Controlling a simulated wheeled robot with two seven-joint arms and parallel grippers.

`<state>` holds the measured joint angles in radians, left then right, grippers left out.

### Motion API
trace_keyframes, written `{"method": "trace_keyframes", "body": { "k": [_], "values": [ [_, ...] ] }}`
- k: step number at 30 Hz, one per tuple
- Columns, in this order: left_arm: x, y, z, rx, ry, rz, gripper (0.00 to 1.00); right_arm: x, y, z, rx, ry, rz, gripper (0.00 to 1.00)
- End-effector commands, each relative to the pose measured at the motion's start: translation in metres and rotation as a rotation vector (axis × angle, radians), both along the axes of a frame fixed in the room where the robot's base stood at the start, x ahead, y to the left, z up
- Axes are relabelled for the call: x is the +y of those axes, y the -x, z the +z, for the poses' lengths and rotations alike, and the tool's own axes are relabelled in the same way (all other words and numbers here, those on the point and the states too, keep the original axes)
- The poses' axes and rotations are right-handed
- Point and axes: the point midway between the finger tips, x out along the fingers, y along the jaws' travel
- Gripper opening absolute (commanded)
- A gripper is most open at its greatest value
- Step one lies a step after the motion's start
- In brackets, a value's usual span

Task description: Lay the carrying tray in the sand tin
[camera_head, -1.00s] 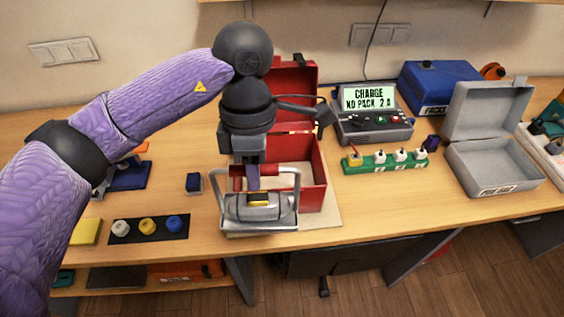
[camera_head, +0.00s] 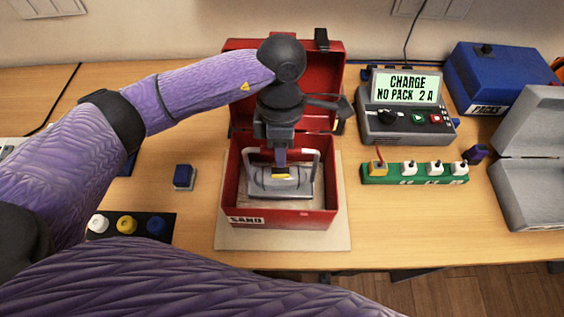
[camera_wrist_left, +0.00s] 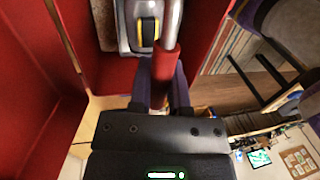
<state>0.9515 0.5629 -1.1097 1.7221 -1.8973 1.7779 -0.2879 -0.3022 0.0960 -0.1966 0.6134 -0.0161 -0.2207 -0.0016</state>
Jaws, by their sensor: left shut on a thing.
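The carrying tray (camera_head: 262,187) is a grey metal tray with an upright handle frame, and it shows inside the walls of the sand tin. The sand tin (camera_head: 232,205) is a red open box labelled SAND, with its lid raised at the back. My left gripper (camera_head: 281,157) is over the tin, shut on the tray's handle. In the left wrist view my left gripper (camera_wrist_left: 161,75) closes around the red sleeve of the handle, and the tray (camera_wrist_left: 128,28) lies beyond. I cannot tell whether the tray touches the tin's floor. My right gripper is out of view.
The tin stands on a pale mat (camera_head: 285,240). A charger (camera_head: 405,115) and a green strip with plugs (camera_head: 415,173) are to its right, with a grey open case (camera_head: 535,195) further right. A small blue block (camera_head: 184,176) and a knob panel (camera_head: 127,225) are to its left.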

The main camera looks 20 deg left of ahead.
Motion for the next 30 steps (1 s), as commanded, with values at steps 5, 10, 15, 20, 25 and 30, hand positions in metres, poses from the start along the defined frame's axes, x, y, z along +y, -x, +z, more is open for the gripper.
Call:
{"method": "trace_keyframes", "body": {
  "k": [5,10,15,20,25,30],
  "values": [
    [0.000,0.000,-0.028,0.002,0.000,0.001,0.00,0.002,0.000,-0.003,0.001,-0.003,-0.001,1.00],
    [0.000,-0.001,-0.039,-0.002,0.001,-0.001,0.00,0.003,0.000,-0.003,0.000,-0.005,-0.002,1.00],
    [0.000,0.000,-0.040,-0.002,0.000,0.000,0.00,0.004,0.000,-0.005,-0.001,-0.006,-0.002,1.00],
    [0.000,0.000,-0.041,-0.001,0.000,0.000,0.44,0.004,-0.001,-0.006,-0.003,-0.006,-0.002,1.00],
    [0.000,0.000,-0.041,-0.001,-0.001,0.000,0.58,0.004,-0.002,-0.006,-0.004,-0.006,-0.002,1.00],
    [0.000,0.000,-0.040,-0.001,0.000,0.000,0.58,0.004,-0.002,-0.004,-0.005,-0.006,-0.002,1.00]
  ]
}}
